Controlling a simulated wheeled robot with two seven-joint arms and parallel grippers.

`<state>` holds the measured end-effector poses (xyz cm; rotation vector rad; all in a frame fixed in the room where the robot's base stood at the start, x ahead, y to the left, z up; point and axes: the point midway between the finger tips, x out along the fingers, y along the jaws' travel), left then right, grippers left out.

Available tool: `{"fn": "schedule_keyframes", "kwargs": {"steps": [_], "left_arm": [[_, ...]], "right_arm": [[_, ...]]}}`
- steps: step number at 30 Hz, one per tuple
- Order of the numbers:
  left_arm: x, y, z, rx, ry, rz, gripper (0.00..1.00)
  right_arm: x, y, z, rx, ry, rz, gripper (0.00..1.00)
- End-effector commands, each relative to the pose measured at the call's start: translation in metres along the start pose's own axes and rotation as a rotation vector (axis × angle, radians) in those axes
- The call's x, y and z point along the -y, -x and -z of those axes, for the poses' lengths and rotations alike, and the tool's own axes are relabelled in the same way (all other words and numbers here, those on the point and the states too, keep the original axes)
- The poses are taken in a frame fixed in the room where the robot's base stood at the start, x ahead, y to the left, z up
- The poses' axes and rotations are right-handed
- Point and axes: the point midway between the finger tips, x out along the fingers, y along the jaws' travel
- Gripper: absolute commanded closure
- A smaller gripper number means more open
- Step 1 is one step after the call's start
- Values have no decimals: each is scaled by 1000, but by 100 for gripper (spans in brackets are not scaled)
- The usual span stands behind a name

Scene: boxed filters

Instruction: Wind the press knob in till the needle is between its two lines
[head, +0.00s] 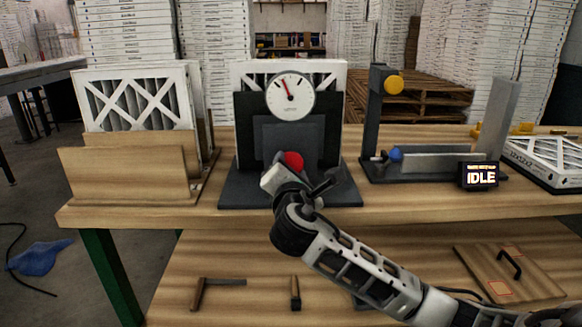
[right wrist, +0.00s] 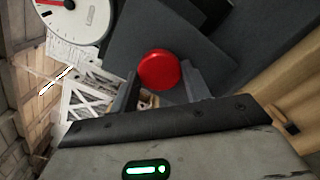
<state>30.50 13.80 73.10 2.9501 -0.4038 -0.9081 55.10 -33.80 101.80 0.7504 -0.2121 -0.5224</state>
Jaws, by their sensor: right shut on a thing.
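The press (head: 258,105) is a dark upright frame on a dark base, with a white boxed filter behind its plate. Its round white gauge (head: 291,96) has a red needle pointing up and slightly left; its two lines are too small to tell apart from the needle. The gauge is partly cut off in the right wrist view (right wrist: 75,18). The red press knob (head: 292,160) faces me at the front. My right gripper (right wrist: 162,88) is shut on the red knob (right wrist: 158,68), one finger on each side. My left gripper is out of view.
A wooden rack (head: 130,172) with white filters stands left of the press. Right of it is a dark fixture (head: 377,110) with yellow and blue knobs, beside a display (head: 479,176) reading IDLE. A boxed filter (head: 545,158) lies at far right. Tools lie on the lower shelf.

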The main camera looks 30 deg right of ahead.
Motion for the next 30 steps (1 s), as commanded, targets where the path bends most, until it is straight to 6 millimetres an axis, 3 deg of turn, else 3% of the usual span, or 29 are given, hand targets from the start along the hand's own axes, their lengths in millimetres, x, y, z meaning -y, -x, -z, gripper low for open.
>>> {"fn": "schedule_keyframes", "kwargs": {"steps": [9, 24, 25, 27, 30], "left_arm": [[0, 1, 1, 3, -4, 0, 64], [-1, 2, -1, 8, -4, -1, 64], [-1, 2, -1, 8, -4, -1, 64], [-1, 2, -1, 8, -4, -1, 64], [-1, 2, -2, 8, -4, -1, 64]], "right_arm": [[0, 1, 2, -5, -114, 2, 76], [1, 1, 2, -6, -132, 2, 76], [1, 1, 2, -6, -132, 2, 50], [1, 1, 2, -6, -131, 2, 32], [0, 0, 2, -4, -131, 1, 32]]}}
